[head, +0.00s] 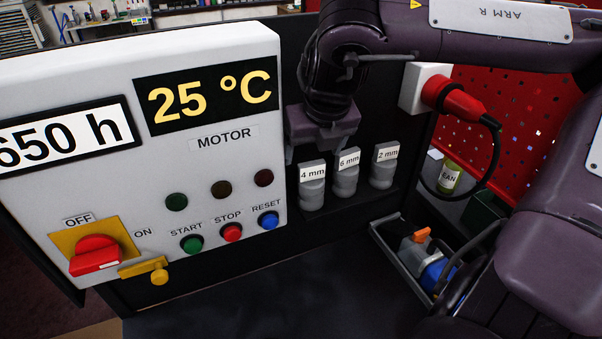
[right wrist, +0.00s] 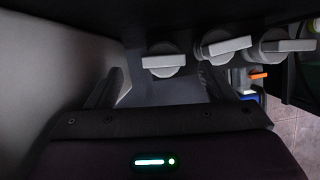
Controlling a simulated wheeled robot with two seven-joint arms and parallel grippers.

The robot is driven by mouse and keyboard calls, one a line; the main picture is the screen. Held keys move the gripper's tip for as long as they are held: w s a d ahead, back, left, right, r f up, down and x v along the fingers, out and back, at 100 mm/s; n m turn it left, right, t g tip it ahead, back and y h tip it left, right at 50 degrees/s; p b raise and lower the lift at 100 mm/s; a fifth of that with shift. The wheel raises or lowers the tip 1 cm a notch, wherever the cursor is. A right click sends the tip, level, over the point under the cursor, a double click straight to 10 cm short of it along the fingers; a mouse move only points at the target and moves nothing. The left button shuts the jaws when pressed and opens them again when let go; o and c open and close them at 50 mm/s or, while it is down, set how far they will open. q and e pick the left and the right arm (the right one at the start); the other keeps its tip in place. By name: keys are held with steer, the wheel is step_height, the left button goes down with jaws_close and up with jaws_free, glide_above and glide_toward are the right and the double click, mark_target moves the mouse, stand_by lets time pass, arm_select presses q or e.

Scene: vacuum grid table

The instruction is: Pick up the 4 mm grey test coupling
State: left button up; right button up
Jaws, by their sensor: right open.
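The 4 mm grey test coupling (head: 312,190) stands at the left end of a row of three labelled couplings on a dark ledge beside the panel. My right gripper (head: 318,150) is open and empty, just above and close to it. In the right wrist view, a grey coupling (right wrist: 163,64), the leftmost of the row, shows ahead between the spread fingers of the gripper (right wrist: 158,88). I see no contact with it. My left gripper is in neither view.
The 6 mm coupling (head: 346,181) and the 2 mm coupling (head: 383,174) stand close on the right. The white control panel (head: 130,200) rises directly on the left. A red plug (head: 455,100) with a cable and an open bin (head: 400,258) are farther right.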

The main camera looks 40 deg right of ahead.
mark_target(313, 164)
steer(key=shift+d+f+p, duration=0.2)
steer(key=shift+f+p, duration=0.15)
steer(key=shift+f, duration=0.5)
steer(key=p+x, duration=0.1)
steer(key=x, duration=0.3)
steer(key=shift+d+f+p, duration=0.1)
steer(key=shift+f+p, duration=0.2)
steer(key=shift+w+f, duration=0.1)
steer(key=shift+c, duration=0.7)
steer(key=c, duration=1.4)
